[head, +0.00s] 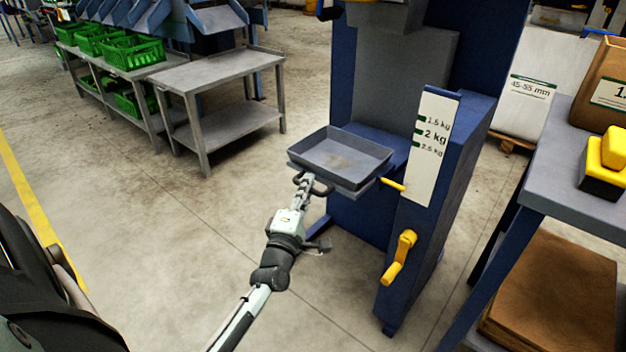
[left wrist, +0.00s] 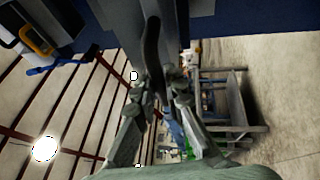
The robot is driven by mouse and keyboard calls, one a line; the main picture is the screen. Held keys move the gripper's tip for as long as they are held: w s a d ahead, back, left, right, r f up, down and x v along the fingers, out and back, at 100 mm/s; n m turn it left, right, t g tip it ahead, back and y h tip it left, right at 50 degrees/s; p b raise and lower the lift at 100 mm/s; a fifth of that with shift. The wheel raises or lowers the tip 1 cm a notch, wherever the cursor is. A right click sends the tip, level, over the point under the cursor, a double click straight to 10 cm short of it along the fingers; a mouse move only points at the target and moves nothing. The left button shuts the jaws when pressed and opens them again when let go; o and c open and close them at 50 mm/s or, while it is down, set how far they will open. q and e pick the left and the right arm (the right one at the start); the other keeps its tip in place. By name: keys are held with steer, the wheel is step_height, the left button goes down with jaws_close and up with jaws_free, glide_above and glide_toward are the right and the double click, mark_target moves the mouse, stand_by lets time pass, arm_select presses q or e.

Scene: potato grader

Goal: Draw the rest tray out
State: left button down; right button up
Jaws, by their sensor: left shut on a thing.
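The rest tray (head: 325,158) is a shallow grey metal tray at the front of the blue machine, with a little dirt on its floor. A dark curved handle (head: 322,190) shows below its front edge. My left gripper (head: 303,186) comes up from below and is shut on this handle. In the left wrist view the dark handle (left wrist: 152,48) runs down between the fingers of my left gripper (left wrist: 158,88). The fingers hide part of the handle. My right gripper is not in view.
The blue machine (head: 455,190) carries a white weight scale (head: 432,165), a yellow pointer (head: 393,185) and a yellow crank (head: 404,250) right of the tray. A grey table (head: 220,72) stands back left. A bench (head: 560,175) stands at right. The floor before the tray is clear.

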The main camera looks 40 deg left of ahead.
arm_select(q)
steer(key=s, duration=0.5)
steer(key=shift+s+a+f+p, duration=0.15)
steer(key=shift+s+p, duration=0.15)
steer(key=shift+p, duration=0.05)
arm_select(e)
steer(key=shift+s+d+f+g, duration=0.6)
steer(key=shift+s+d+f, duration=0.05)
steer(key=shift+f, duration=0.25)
arm_select(q)
steer(key=c, duration=1.6)
jaws_free()
steer(key=shift+s, duration=0.15)
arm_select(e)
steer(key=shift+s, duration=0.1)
arm_select(q)
steer(key=shift+o, duration=0.2)
steer(key=v, duration=1.2)
